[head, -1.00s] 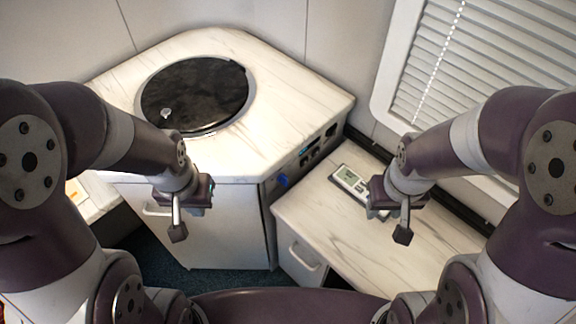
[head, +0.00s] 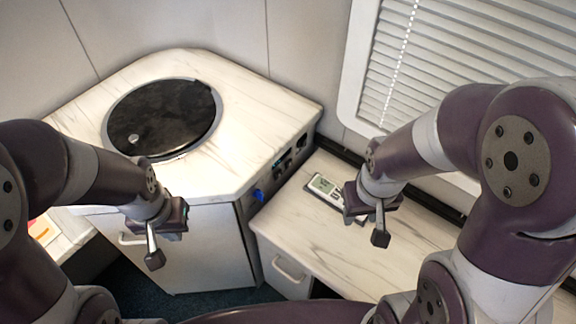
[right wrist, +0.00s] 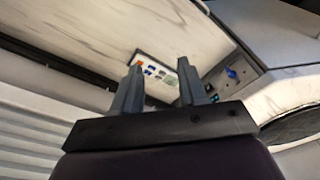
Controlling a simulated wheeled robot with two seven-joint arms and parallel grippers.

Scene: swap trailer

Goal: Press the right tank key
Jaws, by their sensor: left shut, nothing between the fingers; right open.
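A small white control panel (head: 324,188) with a greenish screen lies on the low right counter, against its back left part. In the right wrist view the panel (right wrist: 160,68) shows several small coloured keys, seen between and beyond the fingers. I cannot tell which key is the right tank key. My right gripper (head: 380,238) is beside the panel's right end in the head view and hides part of it. The right wrist view shows this gripper (right wrist: 160,64) open and empty. My left gripper (head: 154,260) is shut and empty, in front of the cabinet, away from the panel.
A marble-patterned cabinet (head: 250,110) with a round black lid (head: 165,112) stands left of the low counter (head: 330,245). Its side has sockets and a blue knob (head: 258,195). A window blind (head: 450,70) is behind the counter.

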